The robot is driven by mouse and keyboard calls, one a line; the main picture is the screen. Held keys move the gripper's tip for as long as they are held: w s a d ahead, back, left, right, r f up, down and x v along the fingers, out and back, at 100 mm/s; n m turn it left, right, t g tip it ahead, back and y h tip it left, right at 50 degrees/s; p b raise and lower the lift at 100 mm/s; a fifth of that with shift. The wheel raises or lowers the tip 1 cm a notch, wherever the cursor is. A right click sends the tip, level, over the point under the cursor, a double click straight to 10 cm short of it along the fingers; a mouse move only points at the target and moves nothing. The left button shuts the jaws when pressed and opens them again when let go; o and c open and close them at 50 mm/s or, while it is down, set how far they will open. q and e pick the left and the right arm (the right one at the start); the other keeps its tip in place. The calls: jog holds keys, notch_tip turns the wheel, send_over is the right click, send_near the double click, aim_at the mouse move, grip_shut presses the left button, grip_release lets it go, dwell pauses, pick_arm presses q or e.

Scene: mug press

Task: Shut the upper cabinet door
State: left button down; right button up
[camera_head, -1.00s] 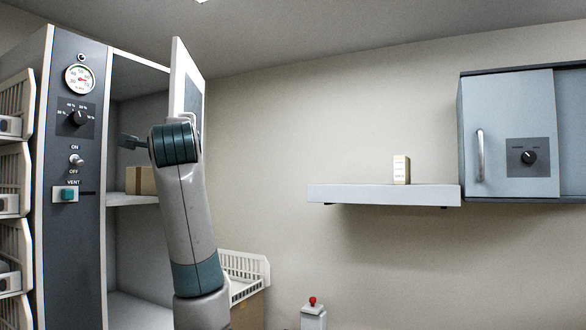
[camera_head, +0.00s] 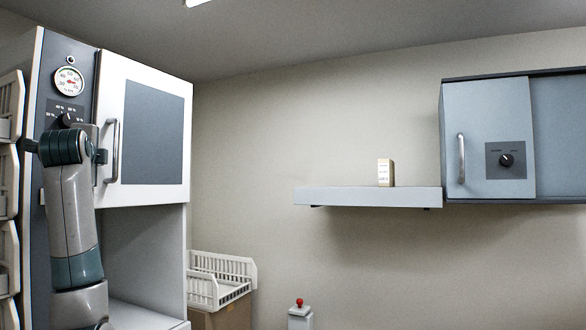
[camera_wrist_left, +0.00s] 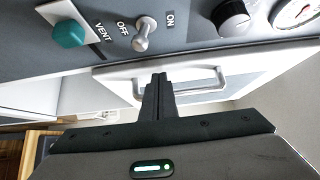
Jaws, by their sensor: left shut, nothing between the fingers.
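The upper cabinet door (camera_head: 154,130) is white with a grey inset panel and a vertical metal handle (camera_head: 114,150). It lies across the upper compartment and looks flush or nearly flush with the cabinet front. The door and handle also show in the left wrist view (camera_wrist_left: 215,78). My left gripper (camera_head: 103,156) is shut and empty at the door's left edge, beside the handle. In the left wrist view its fingertips (camera_wrist_left: 158,78) are in front of the white door frame; whether they touch it I cannot tell. My right gripper is out of view.
The control panel has a gauge (camera_head: 69,82), a knob and, in the left wrist view, a toggle switch (camera_wrist_left: 144,34) and teal vent button (camera_wrist_left: 68,34). The lower compartment (camera_head: 145,250) is open. A wall shelf (camera_head: 360,198) holds a small box (camera_head: 385,173).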

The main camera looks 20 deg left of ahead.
pick_arm(q)
jog(key=shift+s, duration=0.1)
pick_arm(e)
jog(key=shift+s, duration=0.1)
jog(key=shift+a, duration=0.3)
pick_arm(q)
jog(key=b+v, duration=0.6)
jog(key=v, duration=1.1)
jog(key=shift+d+b, duration=0.2)
jog(key=shift+b, duration=0.15)
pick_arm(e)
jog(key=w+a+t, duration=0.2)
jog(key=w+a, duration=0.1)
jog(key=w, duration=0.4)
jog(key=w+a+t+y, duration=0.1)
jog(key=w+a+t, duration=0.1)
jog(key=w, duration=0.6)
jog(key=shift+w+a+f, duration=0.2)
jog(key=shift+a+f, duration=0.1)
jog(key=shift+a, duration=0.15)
